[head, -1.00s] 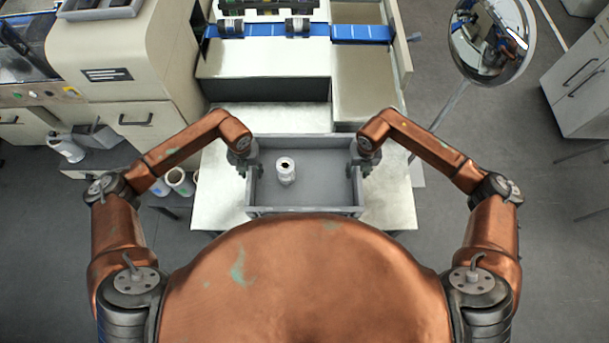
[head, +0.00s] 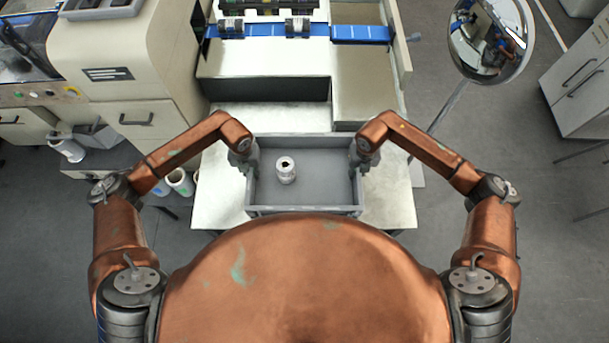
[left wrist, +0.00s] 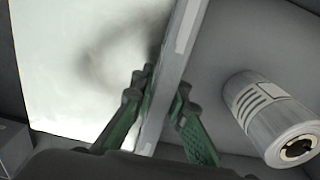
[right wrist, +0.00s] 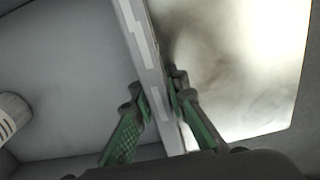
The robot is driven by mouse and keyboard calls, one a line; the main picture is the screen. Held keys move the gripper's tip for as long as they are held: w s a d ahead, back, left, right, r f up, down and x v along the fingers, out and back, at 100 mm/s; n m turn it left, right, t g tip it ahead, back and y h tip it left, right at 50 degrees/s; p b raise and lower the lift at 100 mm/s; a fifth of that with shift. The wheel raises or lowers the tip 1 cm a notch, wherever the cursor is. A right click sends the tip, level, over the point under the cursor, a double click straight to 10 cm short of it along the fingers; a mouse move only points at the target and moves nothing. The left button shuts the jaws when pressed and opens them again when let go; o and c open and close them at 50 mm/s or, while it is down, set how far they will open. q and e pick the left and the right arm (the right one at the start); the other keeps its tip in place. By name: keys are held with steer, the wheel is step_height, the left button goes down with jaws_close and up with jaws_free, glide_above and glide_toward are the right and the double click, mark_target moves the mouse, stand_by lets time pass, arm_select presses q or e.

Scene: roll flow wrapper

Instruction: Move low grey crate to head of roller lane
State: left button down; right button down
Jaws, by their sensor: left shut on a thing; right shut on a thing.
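The low grey crate (head: 325,185) is in the middle of the head view, over a pale table top. A white roll (head: 286,170) with a dark core stands inside it, left of centre; it also shows in the left wrist view (left wrist: 270,115). My left gripper (head: 243,165) is shut on the crate's left wall, with one finger on each side of the rim (left wrist: 168,85). My right gripper (head: 364,160) is shut on the right wall in the same way, its fingers on both sides of the rim (right wrist: 150,75). The crate's underside is hidden.
A pale machine with a blue strip (head: 360,34) stands beyond the crate. The pale table top (head: 388,208) shows around the crate. A round mirror (head: 490,38) on a pole is at the right. A cabinet (head: 140,118) and white rolls (head: 180,182) are at the left.

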arm_select(q)
steer(key=shift+w+r, duration=0.1)
steer(key=shift+r, duration=0.1)
arm_select(e)
steer(key=shift+w+r, duration=0.1)
steer(key=shift+r, duration=0.1)
stand_by(0.3)
